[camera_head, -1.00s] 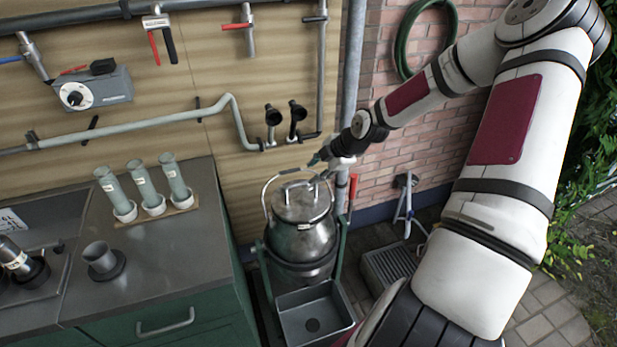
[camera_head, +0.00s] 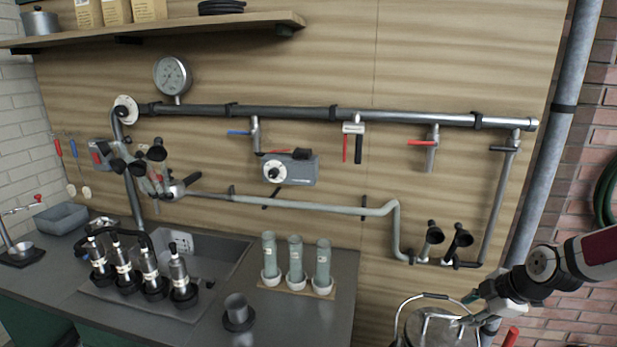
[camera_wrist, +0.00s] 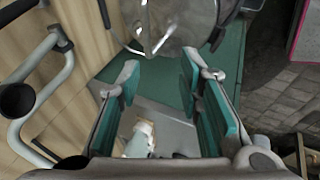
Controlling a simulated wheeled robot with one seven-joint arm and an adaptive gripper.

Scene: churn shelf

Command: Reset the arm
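My gripper (camera_head: 472,297) is at the lower right of the head view, close beside or above the steel churn (camera_head: 428,328). In the wrist view my gripper (camera_wrist: 160,75) has its two teal-padded fingers apart, with no object clearly held between them. A small whitish item (camera_wrist: 141,139) shows between the fingers, apparently farther below; I cannot tell what it is. The churn's shiny body (camera_wrist: 175,22) and handle are ahead of the fingertips in the wrist view. Most of my arm is outside the head view.
Wall pipes with two black cups (camera_head: 432,236) are left of my gripper. A grey pipe (camera_head: 552,140) stands behind it. The counter holds three grey-green tubes (camera_head: 295,262), a small grey cup (camera_head: 238,308) and several bottles (camera_head: 122,262). A gauge (camera_head: 172,75) is above.

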